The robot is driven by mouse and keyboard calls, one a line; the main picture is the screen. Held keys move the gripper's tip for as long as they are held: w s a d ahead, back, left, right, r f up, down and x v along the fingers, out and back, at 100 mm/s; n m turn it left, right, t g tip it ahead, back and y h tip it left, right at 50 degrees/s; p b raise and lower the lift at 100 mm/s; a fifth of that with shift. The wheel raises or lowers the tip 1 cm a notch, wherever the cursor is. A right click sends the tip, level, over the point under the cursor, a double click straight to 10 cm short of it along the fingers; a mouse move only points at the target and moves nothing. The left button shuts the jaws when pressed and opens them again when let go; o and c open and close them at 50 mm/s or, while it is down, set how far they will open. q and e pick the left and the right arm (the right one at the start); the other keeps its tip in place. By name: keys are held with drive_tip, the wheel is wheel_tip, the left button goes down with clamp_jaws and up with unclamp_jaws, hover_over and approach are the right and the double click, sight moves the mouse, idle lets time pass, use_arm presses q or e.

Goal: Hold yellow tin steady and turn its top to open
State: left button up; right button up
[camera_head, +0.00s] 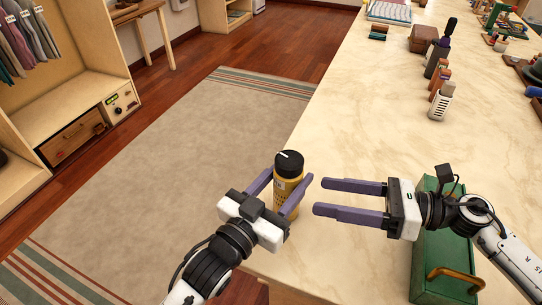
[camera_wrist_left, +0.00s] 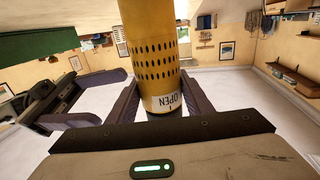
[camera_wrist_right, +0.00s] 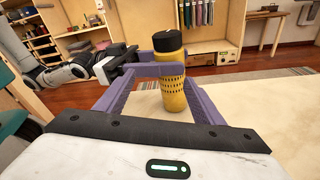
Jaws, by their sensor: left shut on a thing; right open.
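The yellow tin (camera_head: 286,193) stands upright near the left edge of the marble-topped counter, with a black top (camera_head: 289,163) that bears a white mark. My left gripper (camera_head: 284,193) is shut on the tin's body, one finger on each side. In the left wrist view the tin (camera_wrist_left: 155,60) fills the space between the fingers and shows rows of dark holes and the word OPEN. My right gripper (camera_head: 318,196) is open and empty, just right of the tin, fingers pointing at it. In the right wrist view the tin (camera_wrist_right: 174,95) and its black top (camera_wrist_right: 167,41) are ahead.
A green box (camera_head: 442,262) with a brass-coloured handle lies under my right forearm. Several bottles and small items, including a white bottle (camera_head: 441,101), stand farther back on the counter (camera_head: 350,130). The counter's left edge is close to the tin, with a rug (camera_head: 190,150) on the floor below.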

sight(302, 171)
drive_tip(key=r+t, duration=0.1)
drive_tip(key=w+a+r+n+t, duration=0.1)
drive_tip(key=r, duration=0.1)
drive_tip(key=shift+w+a+r+n+y, duration=0.1)
drive_tip(key=shift+w+a+n+y, duration=0.05)
drive_tip(key=shift+n+y, duration=0.2)
drive_tip(key=x, duration=1.2)
drive_tip(key=shift+w+r+t, duration=0.3)
drive_tip(key=shift+r+t, duration=0.1)
drive_tip(key=shift+r, duration=0.05)
drive_tip(key=c, duration=1.1)
drive_tip(key=shift+o, duration=0.2)
